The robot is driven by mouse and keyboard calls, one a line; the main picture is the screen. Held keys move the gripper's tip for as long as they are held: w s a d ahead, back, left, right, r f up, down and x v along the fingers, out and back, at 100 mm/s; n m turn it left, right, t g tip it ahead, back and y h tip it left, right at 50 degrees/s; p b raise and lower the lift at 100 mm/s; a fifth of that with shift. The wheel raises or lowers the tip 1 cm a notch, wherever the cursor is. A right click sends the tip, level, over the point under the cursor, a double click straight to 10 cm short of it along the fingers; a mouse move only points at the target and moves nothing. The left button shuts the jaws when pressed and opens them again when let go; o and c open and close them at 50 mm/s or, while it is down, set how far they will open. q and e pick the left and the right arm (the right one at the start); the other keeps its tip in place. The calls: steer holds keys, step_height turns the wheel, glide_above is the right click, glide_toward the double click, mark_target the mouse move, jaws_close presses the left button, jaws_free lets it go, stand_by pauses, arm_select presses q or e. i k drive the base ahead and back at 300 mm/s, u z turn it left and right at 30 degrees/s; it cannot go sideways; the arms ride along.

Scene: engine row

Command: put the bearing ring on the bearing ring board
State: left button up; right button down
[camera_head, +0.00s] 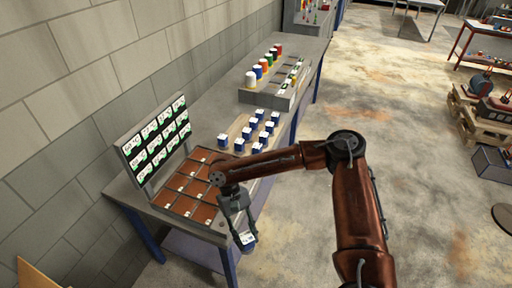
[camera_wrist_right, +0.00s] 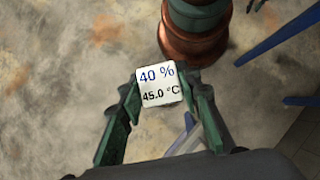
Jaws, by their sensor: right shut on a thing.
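My right gripper (camera_head: 243,226) hangs in front of the bench's near end, over the floor. It is shut on a small blue block with a white label (camera_head: 247,239). In the right wrist view the label (camera_wrist_right: 157,87) reads "40 %" and "45.0 °C", between the two green fingers (camera_wrist_right: 160,105). A board of brown square tiles (camera_head: 186,187) lies on the bench, up and left of the gripper. I cannot make out a bearing ring, or tell whether this is the bearing ring board. My left gripper is not in view.
An upright panel with several green-and-white cards (camera_head: 155,142) stands behind the tiles. Several blue-and-white blocks (camera_head: 254,121) stand on the bench (camera_head: 215,126) beyond. A grey tray (camera_head: 265,96) with coloured cylinders is farther back. Open floor (camera_head: 300,225) lies right of the bench.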

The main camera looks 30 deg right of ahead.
mark_target(232, 137)
steer(key=k, duration=0.5)
steer(key=z, duration=1.7)
steer(key=i, duration=2.05)
steer(key=u, duration=2.1)
